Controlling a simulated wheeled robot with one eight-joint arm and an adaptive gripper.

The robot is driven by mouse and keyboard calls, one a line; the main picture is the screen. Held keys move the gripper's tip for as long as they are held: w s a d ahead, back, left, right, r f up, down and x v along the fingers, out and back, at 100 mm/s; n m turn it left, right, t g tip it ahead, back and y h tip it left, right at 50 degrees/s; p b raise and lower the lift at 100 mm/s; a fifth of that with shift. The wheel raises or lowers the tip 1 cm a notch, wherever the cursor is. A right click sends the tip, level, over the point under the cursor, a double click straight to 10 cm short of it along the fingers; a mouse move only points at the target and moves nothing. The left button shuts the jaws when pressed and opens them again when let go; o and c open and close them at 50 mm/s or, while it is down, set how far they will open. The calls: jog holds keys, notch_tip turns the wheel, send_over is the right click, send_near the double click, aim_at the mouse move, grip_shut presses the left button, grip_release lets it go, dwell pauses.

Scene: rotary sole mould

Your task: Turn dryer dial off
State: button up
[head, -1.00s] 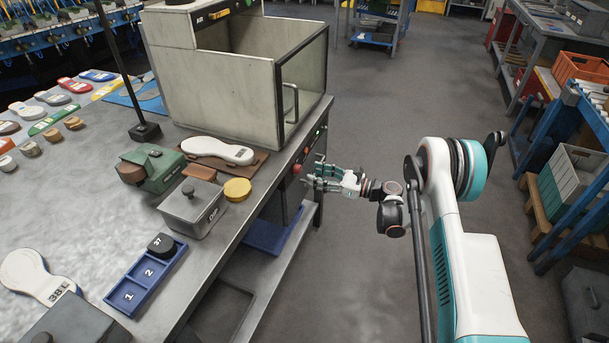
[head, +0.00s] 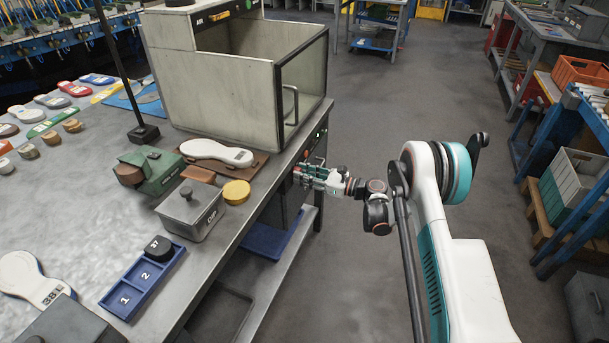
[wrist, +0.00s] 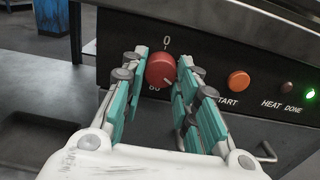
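The red dryer dial (wrist: 160,69) is on the dark front panel in the wrist view, with a 0 above it and a partly hidden 60 below. A pale mark shows low on the dial, away from the 0. In the head view my gripper (head: 298,173) reaches the panel at the bench's front edge, below the dryer (head: 225,80), and covers the dial.
Right of the dial are an orange START button (wrist: 238,81), a dim HEAT light (wrist: 287,87) and a lit green DONE light (wrist: 310,94). A lidded grey box (head: 192,212), yellow disc (head: 236,193) and pale sole mould (head: 217,152) are on the bench. The aisle floor is open.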

jog(key=shift+n, duration=0.3)
jog(key=n, duration=2.3)
jog(key=shift+r, duration=0.1)
dwell(0.5)
jog(key=o, duration=1.1)
jog(key=shift+d, duration=0.1)
